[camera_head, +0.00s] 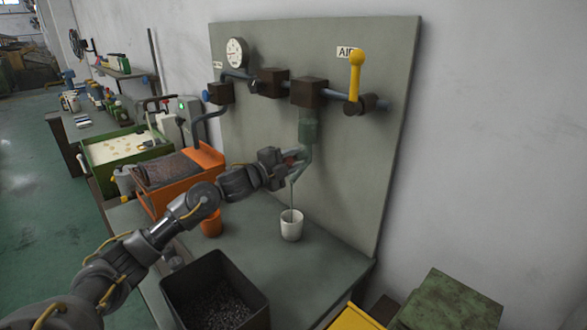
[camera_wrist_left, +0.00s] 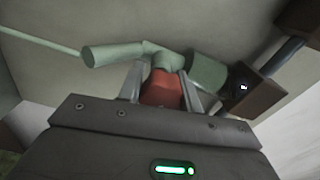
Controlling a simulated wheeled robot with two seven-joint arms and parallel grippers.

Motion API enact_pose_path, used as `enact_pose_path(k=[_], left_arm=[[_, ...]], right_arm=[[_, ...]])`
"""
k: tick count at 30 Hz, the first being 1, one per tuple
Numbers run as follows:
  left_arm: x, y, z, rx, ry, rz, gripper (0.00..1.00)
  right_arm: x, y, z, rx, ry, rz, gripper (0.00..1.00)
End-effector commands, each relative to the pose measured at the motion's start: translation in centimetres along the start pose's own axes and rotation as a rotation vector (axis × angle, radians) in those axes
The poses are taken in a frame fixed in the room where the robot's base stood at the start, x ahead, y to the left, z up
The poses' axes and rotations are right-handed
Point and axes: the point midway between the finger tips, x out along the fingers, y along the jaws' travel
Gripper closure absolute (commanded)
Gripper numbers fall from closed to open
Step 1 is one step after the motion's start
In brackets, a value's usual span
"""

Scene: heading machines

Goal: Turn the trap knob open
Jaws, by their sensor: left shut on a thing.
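The trap (camera_head: 308,130) is a greenish bowl hanging under a brown block on the air line. It also shows in the left wrist view (camera_wrist_left: 207,70), with a pale green outlet pipe (camera_wrist_left: 115,55). A red knob (camera_wrist_left: 162,90) sits at the pipe joint, between the two fingers of my left gripper (camera_wrist_left: 161,86). In the head view my left gripper (camera_head: 287,164) reaches the joint below the trap and is shut on the knob, which is mostly hidden there. My right gripper is out of view.
A white cup (camera_head: 291,230) stands on the bench below the outlet, with a thin line running down into it. An orange cup (camera_head: 211,226) and a dark bin of small parts (camera_head: 180,292) are nearby. A yellow lever (camera_head: 356,70) and gauge (camera_head: 237,52) are on the panel above.

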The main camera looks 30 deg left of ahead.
Motion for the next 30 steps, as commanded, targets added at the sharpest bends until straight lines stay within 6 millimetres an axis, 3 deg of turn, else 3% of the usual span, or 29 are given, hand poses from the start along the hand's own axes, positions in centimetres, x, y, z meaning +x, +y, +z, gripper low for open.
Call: enact_pose_path(k=[1, 12, 30], left_arm=[[0.0, 0.6, 0.1, 0.042, 0.000, 0.002, 0.88], [0.0, 0.6, 0.0, 0.313, 0.001, 0.004, 0.88], [0.0, 0.4, 0.0, 0.445, 0.003, 0.005, 0.88]], right_arm=[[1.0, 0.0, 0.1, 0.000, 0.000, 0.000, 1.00], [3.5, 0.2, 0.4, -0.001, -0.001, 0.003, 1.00], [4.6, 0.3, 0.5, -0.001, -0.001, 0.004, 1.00]])
